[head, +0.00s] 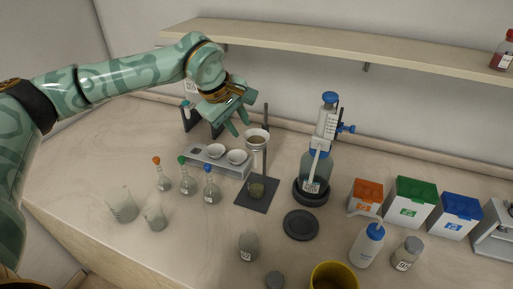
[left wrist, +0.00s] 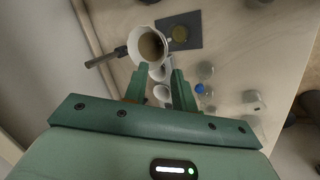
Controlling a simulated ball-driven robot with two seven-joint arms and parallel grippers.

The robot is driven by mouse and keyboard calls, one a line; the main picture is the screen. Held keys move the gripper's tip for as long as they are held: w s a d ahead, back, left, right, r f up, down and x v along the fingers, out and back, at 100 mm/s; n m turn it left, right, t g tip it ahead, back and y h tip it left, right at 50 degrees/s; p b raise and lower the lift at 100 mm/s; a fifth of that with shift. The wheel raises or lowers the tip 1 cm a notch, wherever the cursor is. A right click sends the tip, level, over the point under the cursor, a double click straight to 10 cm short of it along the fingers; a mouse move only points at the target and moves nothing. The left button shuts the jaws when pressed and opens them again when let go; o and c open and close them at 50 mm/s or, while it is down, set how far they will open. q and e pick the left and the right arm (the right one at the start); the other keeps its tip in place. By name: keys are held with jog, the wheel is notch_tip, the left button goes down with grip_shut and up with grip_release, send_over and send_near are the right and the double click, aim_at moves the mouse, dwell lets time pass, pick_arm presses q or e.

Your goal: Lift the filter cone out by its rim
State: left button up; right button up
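The filter cone (head: 257,139) is a pale cone with brownish contents, seated in the funnel on a stand with a dark base plate (head: 248,197). In the left wrist view the cone (left wrist: 151,45) shows from above with its white rim around brown contents, just beyond the fingertips. My left gripper (head: 240,126) is open and empty, above and to the left of the cone in the head view. Its two fingers (left wrist: 160,69) are apart in the left wrist view, and the rim is not between them. My right gripper is not in view.
A beaker (head: 256,190) stands under the funnel. A grey rack with white crucibles (head: 237,157) is close on the left, with several flasks (head: 187,184) in front. A blue-capped dispenser bottle (head: 316,168) stands to the right. A shelf (head: 350,47) runs above.

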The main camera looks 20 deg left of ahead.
aim_at(248, 141)
pick_arm(q)
jog(key=x, duration=0.5)
jog(key=shift+s, duration=0.15)
jog(key=shift+c, duration=0.4)
grip_shut()
